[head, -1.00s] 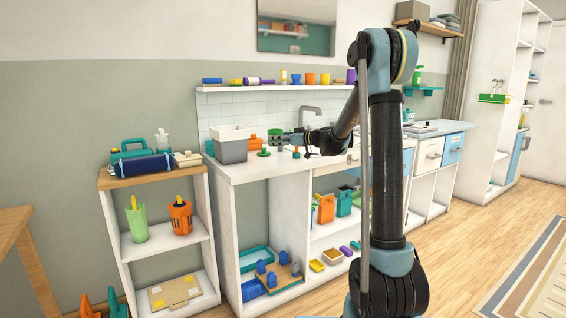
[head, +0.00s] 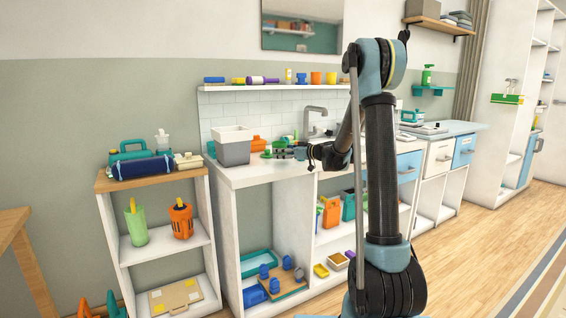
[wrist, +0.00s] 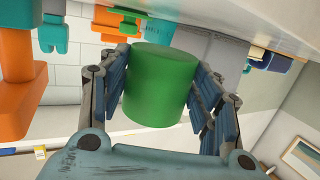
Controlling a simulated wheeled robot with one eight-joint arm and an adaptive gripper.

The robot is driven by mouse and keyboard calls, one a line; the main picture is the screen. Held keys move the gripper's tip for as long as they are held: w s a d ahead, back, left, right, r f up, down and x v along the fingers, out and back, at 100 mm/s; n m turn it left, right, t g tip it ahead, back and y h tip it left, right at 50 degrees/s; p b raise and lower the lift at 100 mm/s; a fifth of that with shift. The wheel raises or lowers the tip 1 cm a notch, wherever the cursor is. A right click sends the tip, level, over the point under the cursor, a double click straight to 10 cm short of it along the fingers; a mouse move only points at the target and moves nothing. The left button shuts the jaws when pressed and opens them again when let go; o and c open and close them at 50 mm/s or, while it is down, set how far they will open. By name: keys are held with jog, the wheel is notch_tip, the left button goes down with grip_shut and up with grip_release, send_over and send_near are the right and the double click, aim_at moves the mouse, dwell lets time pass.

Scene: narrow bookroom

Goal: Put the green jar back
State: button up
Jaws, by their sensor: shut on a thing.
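The green jar (wrist: 160,85) is a plain green cylinder, large in the middle of the wrist view. My gripper (wrist: 163,68) is shut on it, with a finger along each side. In the head view my gripper (head: 286,152) is small, over the left part of the white counter, just right of a grey-and-white bin. The jar is hard to make out there among small green parts. I cannot tell from these views whether it touches the counter.
The grey-and-white bin (head: 234,146) and an orange item (head: 258,144) stand close by on the counter (head: 245,178). A wall shelf (head: 225,88) with several small items runs above. A faucet (head: 315,112) stands behind my wrist. A lower wooden-topped shelf (head: 110,184) is at left.

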jog(key=shift+f, duration=1.75)
jog(key=o, duration=1.6)
jog(key=shift+c, duration=0.2)
jog(key=shift+d, duration=0.1)
